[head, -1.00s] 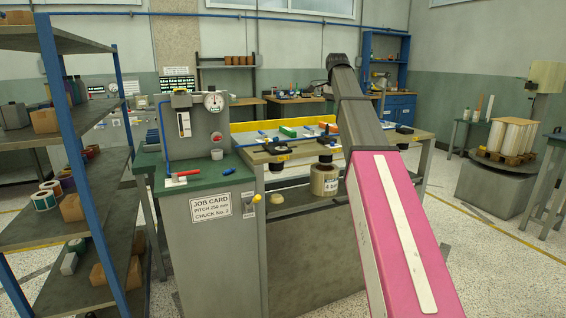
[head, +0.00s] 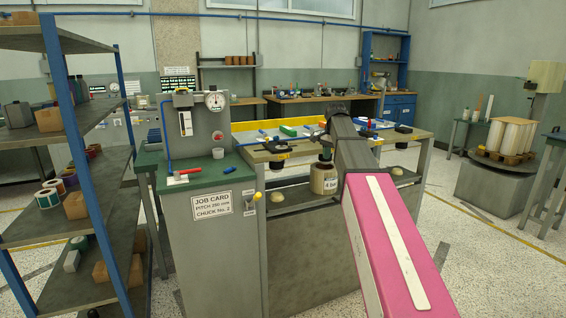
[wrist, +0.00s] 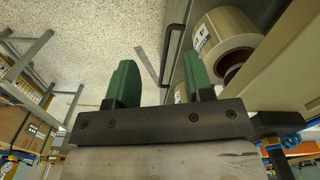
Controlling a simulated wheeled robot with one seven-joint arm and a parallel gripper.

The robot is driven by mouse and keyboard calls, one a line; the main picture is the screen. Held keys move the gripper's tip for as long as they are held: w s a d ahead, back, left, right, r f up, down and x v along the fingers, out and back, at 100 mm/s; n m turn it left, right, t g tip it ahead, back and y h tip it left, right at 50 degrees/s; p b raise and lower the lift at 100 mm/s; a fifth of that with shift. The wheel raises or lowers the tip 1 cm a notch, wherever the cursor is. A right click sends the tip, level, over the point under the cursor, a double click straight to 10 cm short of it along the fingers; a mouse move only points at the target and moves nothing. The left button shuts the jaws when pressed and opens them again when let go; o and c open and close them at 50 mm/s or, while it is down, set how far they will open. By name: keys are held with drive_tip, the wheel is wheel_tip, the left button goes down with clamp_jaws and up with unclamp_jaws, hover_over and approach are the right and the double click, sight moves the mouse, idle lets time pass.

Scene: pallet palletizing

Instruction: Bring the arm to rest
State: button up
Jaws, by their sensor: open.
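My gripper (wrist: 160,85) shows in the wrist view with its two green fingers apart and nothing between them. Behind the fingers are the speckled floor and the side of a bench. In the head view my pink and grey arm reaches forward over the front of the workbench (head: 415,160).
A grey machine cabinet (head: 212,255) with a green top and gauge stands left of the workbench. A blue-posted shelf rack (head: 85,110) fills the left side. A pallet of white rolls (head: 508,138) stands at the right. The floor between is clear.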

drive_tip(key=s+f+n, duration=0.3)
drive_tip(key=s+f, duration=0.6)
drive_tip(key=f, duration=0.3)
drive_tip(key=s+f+n, duration=0.3)
drive_tip(key=s+f, duration=0.5)
drive_tip(key=f, duration=0.5)
drive_tip(key=s+f+n, duration=0.4)
drive_tip(key=s+f, duration=0.5)
drive_tip(key=f, duration=0.3)
drive_tip(key=shift+s+a+f, duration=0.35)
drive_tip(key=shift+a+f, duration=0.05)
